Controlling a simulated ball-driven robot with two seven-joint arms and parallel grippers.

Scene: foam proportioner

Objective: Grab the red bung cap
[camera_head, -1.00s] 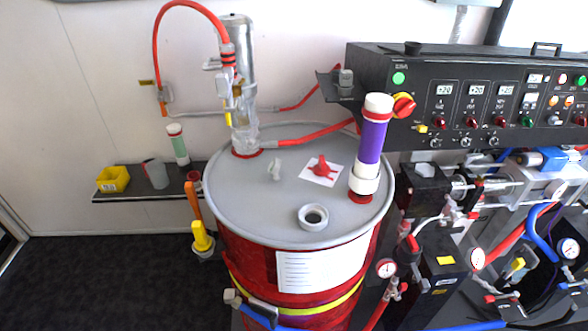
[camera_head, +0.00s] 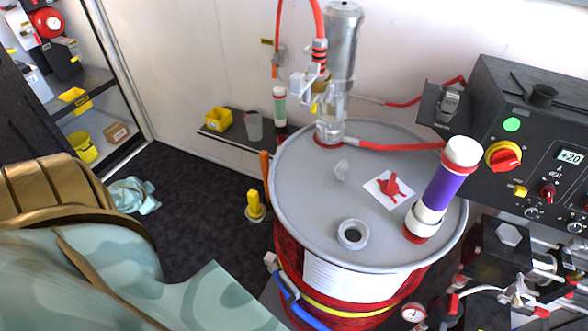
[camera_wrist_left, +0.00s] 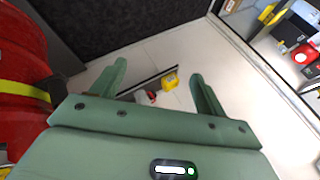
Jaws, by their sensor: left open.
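The red bung cap (camera_head: 390,187) lies on a white square pad on the grey lid of the red drum (camera_head: 390,243), right of the lid's middle in the head view. My left arm fills the lower left of that view, well apart from the cap; its fingertips cannot be made out there. In the left wrist view my left gripper (camera_wrist_left: 160,82) is open with two green fingers and nothing between them. The drum's red side is at that view's left edge; the cap is not seen there. My right gripper is not in view.
On the lid stand a purple tube (camera_head: 443,188), a grey ring (camera_head: 353,235) and a clear pump fitting (camera_head: 330,118) with a red hose. A black control panel (camera_head: 540,110) is at right. A small shelf holds a yellow bin (camera_head: 219,119).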

